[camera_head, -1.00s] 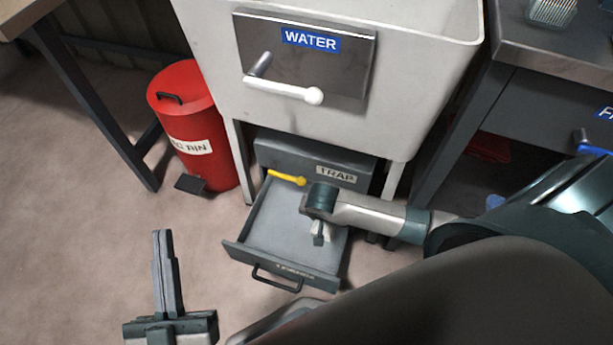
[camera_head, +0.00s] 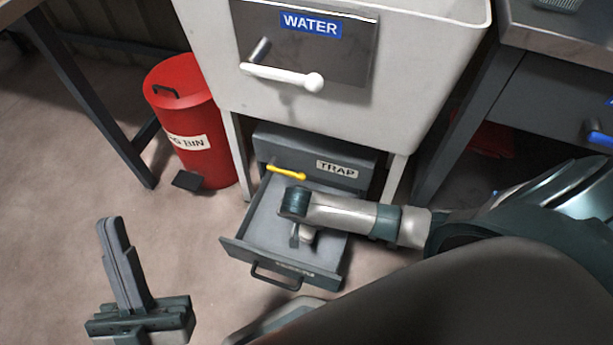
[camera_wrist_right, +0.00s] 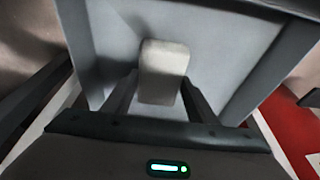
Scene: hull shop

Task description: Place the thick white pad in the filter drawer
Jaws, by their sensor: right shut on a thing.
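The thick white pad (camera_wrist_right: 164,66) is between the two fingers of my right gripper (camera_wrist_right: 160,90), which is shut on it. In the right wrist view the grey drawer floor (camera_wrist_right: 225,50) lies behind the pad. In the head view the open drawer (camera_head: 268,228) sticks out below the white sink unit, and its small front label is too blurred to read. My right gripper (camera_head: 302,237) points down over the drawer; a small pale part of the pad shows below the wrist. Whether the pad touches the floor, I cannot tell. My left gripper (camera_head: 110,222) is shut and empty, left of the drawer.
The cabinet marked TRAP (camera_head: 340,160) has a yellow handle (camera_head: 287,172) above the drawer. A WATER panel (camera_head: 310,45) with a white lever is higher up. A red bin (camera_head: 187,120) stands to the left. A grey bench (camera_head: 550,95) is at the right. Floor is free at left.

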